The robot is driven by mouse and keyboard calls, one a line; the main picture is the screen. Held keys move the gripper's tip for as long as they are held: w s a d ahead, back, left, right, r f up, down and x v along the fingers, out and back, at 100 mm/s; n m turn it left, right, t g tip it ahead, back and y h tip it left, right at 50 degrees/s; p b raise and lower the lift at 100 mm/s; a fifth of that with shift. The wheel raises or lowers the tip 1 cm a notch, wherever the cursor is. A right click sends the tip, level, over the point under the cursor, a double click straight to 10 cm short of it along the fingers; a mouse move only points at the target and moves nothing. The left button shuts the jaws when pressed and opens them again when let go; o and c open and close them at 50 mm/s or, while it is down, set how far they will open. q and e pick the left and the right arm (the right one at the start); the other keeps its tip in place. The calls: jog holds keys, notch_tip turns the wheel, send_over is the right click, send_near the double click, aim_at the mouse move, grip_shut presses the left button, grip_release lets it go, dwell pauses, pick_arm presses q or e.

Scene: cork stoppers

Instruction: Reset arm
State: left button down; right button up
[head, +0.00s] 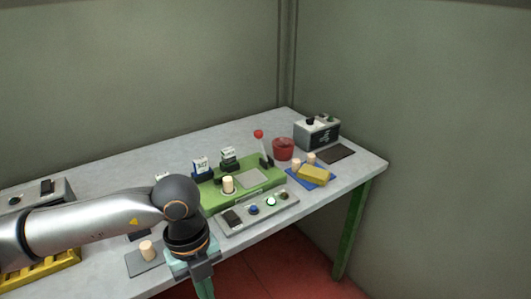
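My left arm comes in from the left across the front of the table. Its gripper (204,288) points down at the front edge, with teal fingers partly cut off by the bottom of the head view. I cannot tell whether it is open, and nothing shows held in the visible part. My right gripper is out of view. One pale cork stopper (228,184) stands on the green board (214,203). Another stopper (147,250) stands on a dark grey mat (138,265) just left of my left gripper.
A grey control panel (231,226) with buttons lies along the front. A blue mat (321,184) bears a yellow block (312,174). Behind are a red-knobbed lever (259,134), a red pot (283,149) and a grey box (317,136). A yellow rack (62,266) is at lower left.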

pick_arm(q)
jog(key=s+d+m+g+h, duration=0.2)
jog(key=s+d+g+h, duration=0.3)
jog(key=d, duration=0.5)
jog(key=s+d+r+h, duration=0.4)
jog(key=d+r+h, duration=0.5)
jog(key=h, duration=0.2)
jog(key=w+a+r+n+t+h, duration=0.1)
jog(key=w+a+n+t+h, duration=0.3)
jog(key=w+n+t, duration=0.9)
jog(key=w+a+f+n+t+y, duration=0.2)
jog(key=a+f+n+t+y, duration=0.8)
jog(key=f+n, duration=0.25)
jog(key=s+a+f+n+g+y, duration=0.2)
jog(key=s+f, duration=0.5)
jog(key=f, duration=0.4)
jog(key=s+a+f+n+g+y, duration=0.1)
jog(key=s+a+f+g+y, duration=0.4)
jog(key=a+f, duration=0.4)
notch_tip(320, 180, down, 3)
jog(key=shift+s+a+f+n+y, duration=0.15)
jog(key=shift+s+n+y, duration=0.2)
jog(key=shift+s+y, duration=0.7)
